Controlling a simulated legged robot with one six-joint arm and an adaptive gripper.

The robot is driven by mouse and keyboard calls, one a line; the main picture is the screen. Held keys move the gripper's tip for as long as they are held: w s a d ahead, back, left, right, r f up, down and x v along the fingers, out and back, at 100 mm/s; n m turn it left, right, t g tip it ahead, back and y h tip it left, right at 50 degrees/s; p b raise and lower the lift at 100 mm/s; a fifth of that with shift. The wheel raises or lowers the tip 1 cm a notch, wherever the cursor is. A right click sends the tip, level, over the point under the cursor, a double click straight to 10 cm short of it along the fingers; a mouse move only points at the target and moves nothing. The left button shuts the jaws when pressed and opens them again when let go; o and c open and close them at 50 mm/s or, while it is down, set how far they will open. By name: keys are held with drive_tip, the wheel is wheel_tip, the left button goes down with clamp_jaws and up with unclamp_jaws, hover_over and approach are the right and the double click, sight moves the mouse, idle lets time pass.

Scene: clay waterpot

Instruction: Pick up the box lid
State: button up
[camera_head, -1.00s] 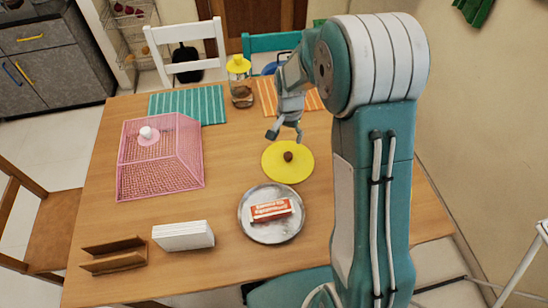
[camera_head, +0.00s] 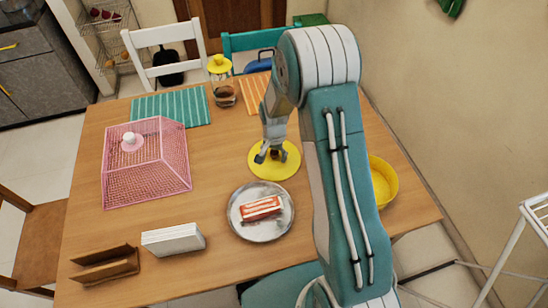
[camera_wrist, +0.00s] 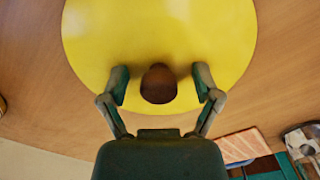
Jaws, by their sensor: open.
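My gripper (camera_head: 271,156) is low over the lid in the head view. In the wrist view my gripper (camera_wrist: 160,86) is open, with one finger on each side of the knob and a gap on both sides. In the head view my fingers partly hide the knob.
A yellow bowl (camera_head: 383,181) stands at the table's right, partly behind my arm. A metal plate (camera_head: 243,229) holds a red and white box (camera_head: 261,208). A pink mesh cover (camera_head: 145,165), a white napkin stack (camera_head: 173,240) and a yellow-lidded jar (camera_head: 222,85) stand on the table.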

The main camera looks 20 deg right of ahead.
clamp_jaws()
idle(0.3)
